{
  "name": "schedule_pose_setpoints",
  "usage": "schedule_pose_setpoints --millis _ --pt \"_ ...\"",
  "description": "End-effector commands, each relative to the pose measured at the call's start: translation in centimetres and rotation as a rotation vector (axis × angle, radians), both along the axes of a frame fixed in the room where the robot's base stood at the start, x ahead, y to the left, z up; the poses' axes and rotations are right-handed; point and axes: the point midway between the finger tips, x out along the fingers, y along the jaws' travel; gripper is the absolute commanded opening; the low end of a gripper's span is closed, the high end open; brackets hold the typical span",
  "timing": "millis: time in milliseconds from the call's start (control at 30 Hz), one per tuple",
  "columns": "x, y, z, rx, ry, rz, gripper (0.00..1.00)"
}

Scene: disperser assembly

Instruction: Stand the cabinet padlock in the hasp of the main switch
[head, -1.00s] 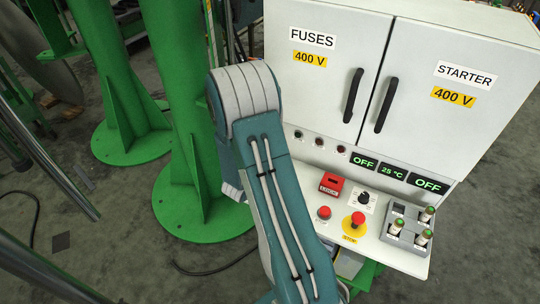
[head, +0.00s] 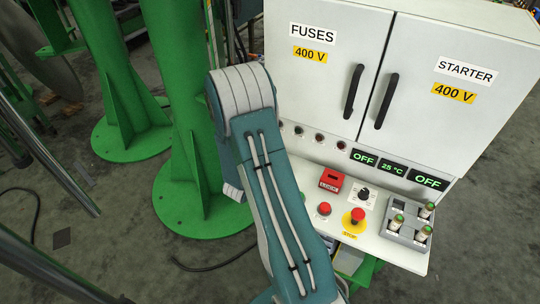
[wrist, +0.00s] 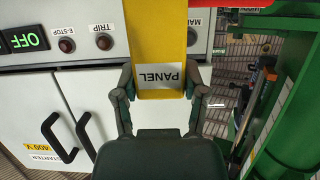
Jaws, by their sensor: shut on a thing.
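I cannot see a shackle. In the head view my gripper is hidden behind my arm. A red box marked LOCK (head: 331,180) and a black rotary knob (head: 364,193) sit on the sloping desk. I cannot tell which part is the main switch's hasp.
The white cabinet (head: 330,85) has two black door handles and a row of lamps. The desk also carries a red button (head: 324,209), a yellow-based STOP button (head: 357,217) and a grey fuse holder (head: 409,224). Green columns (head: 185,130) stand at left.

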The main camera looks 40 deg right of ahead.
Motion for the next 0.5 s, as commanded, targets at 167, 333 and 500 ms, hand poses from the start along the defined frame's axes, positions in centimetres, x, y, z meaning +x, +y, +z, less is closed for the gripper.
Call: schedule_pose_setpoints --millis 167,333,500 --pt "0.02 -0.01 -0.39 0.0 -0.001 0.0 0.0" --pt "0.02 -0.01 -0.76 0.0 -0.001 0.0 0.0" --pt "0.03 -0.02 -1.09 -0.001 -0.001 0.0 0.0"
